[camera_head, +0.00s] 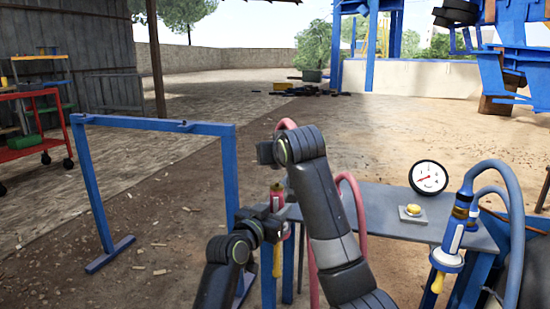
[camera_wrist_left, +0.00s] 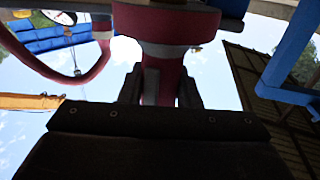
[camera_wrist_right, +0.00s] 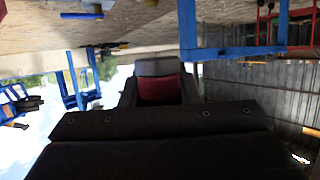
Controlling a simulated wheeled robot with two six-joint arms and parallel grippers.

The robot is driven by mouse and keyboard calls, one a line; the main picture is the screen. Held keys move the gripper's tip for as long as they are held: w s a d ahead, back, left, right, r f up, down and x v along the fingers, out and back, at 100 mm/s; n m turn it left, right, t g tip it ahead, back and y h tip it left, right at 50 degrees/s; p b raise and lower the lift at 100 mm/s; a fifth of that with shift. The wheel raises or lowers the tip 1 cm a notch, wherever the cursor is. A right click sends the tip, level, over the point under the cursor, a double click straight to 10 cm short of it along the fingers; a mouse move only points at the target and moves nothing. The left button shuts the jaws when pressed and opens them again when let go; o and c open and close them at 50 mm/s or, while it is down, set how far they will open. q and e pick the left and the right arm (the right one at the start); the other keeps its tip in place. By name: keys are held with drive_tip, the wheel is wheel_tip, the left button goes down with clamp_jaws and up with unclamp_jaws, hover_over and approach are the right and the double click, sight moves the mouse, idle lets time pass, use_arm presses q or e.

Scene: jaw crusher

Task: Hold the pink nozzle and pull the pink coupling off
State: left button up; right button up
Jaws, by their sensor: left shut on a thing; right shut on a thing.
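The pink nozzle (camera_head: 277,198), with a yellow tip below, stands upright at the left end of the grey table. My left gripper (camera_head: 272,218) is shut on it. In the left wrist view the pink body (camera_wrist_left: 165,65) sits between the fingers. My right gripper (camera_head: 264,152) is higher, above the nozzle's top. In the right wrist view it is shut on the pink coupling (camera_wrist_right: 158,88), which has a grey band. In the head view my right wrist hides most of the coupling, so I cannot tell whether it touches the nozzle.
A pink hose (camera_head: 352,195) loops behind my right arm. The table (camera_head: 385,222) carries a gauge (camera_head: 428,177) and a yellow button (camera_head: 412,210). A blue nozzle (camera_head: 453,235) with a blue-grey hose stands at its right. A blue frame (camera_head: 92,185) stands left. Open ground lies beyond.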

use_arm(q)
drive_tip(key=o, duration=1.2)
drive_tip(key=shift+s, duration=0.1)
drive_tip(key=v, duration=1.2)
